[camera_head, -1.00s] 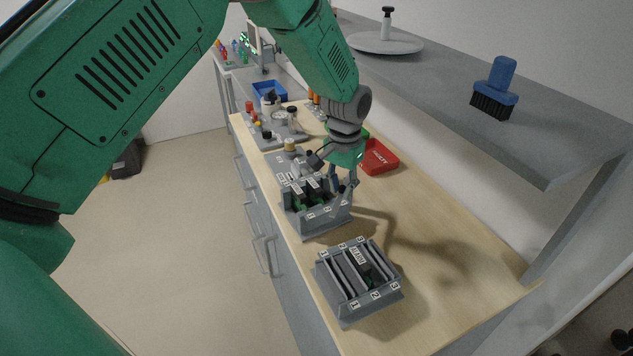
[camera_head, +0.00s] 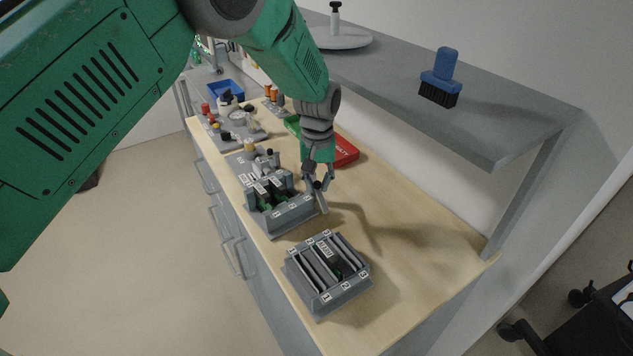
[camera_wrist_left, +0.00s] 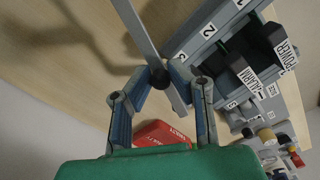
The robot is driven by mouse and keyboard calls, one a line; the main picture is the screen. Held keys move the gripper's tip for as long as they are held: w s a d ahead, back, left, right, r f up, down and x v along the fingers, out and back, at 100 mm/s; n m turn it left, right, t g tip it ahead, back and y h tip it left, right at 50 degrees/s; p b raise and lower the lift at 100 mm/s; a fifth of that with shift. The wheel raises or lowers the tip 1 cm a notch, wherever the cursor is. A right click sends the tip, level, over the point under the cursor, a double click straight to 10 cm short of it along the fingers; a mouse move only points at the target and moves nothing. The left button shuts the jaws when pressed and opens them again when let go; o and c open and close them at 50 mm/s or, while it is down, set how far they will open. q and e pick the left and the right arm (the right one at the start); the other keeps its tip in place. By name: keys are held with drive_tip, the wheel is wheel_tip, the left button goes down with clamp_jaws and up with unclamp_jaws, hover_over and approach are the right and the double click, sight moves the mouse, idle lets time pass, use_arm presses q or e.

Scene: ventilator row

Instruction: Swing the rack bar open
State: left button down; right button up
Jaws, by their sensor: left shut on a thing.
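The grey card rack (camera_head: 284,217) stands on the bench, with numbered slots and dark modules labelled POWER (camera_wrist_left: 279,58) and ALARM (camera_wrist_left: 246,82). Its grey bar (camera_head: 321,199) sticks out at the rack's right side. In the left wrist view the bar (camera_wrist_left: 137,30) runs at an angle away from the rack's numbered edge, with a black knob (camera_wrist_left: 159,77) on it. My left gripper (camera_head: 318,183) is at the bar; its fingertips (camera_wrist_left: 166,76) are closed around the knob. The bar's hinge is not clear. My right gripper is not in view.
A second slotted rack (camera_head: 318,300) stands nearer on the bench. A red tray (camera_head: 345,153) lies behind my gripper. A grey shelf (camera_head: 480,125) with a blue brush (camera_head: 441,78) overhangs the right side. Bare bench (camera_head: 410,255) lies right of both racks.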

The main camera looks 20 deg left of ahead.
sight(318, 183)
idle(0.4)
use_arm(q)
drive_tip(key=c, duration=1.5)
unclamp_jaws()
wheel_tip(318, 183, up, 8)
drive_tip(key=shift+f, duration=0.25)
